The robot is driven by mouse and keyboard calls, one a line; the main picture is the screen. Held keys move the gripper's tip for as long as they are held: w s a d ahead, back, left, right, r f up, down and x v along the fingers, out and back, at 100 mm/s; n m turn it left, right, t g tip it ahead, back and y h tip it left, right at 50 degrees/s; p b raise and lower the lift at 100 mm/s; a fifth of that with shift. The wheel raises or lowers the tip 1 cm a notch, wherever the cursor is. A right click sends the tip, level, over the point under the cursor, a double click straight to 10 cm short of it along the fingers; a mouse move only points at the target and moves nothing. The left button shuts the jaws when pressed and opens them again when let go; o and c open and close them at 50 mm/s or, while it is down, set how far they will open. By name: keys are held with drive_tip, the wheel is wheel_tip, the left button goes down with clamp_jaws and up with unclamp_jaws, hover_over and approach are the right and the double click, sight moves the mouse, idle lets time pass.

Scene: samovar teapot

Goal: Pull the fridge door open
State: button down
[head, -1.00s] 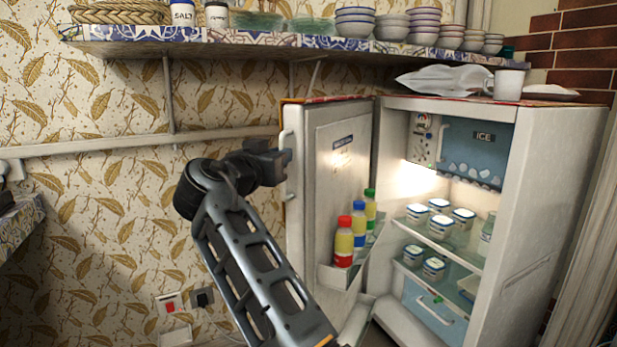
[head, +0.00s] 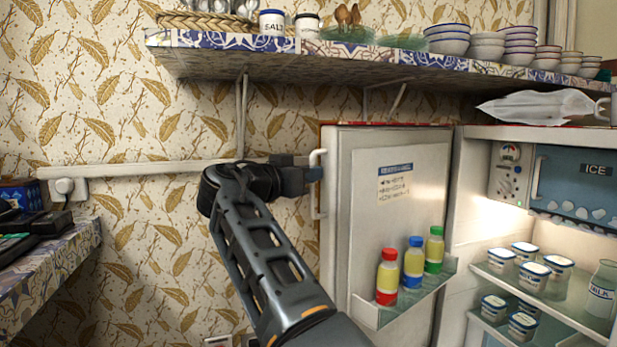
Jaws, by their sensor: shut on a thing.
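The fridge door (head: 392,247) stands wide open in the head view, its inner side with a paper sheet and a bottle shelf facing me. Its white handle (head: 317,188) is on the door's left edge. My gripper (head: 312,174) is at the upper part of the handle and is shut on it. The fridge interior (head: 555,235) is lit and shows at the right, with several small tubs on glass shelves and a blue ICE compartment (head: 590,187). The fingertips are small and partly hidden at the handle.
Three bottles with red, blue and green caps (head: 413,263) stand in the door shelf. A tiled wall shelf (head: 330,54) with bowls and jars runs above the door and my arm. A tiled counter (head: 45,262) is at the left. Wallpapered wall lies behind the door.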

drive_tip(key=shift+a, duration=0.1)
drive_tip(key=c, duration=1.1)
unclamp_jaws()
drive_tip(key=shift+c, duration=0.2)
drive_tip(key=p+v, duration=0.2)
drive_tip(key=v, duration=0.5)
drive_tip(key=shift+s+a, duration=0.15)
drive_tip(key=shift+s, duration=0.2)
drive_tip(key=shift+f, duration=0.1)
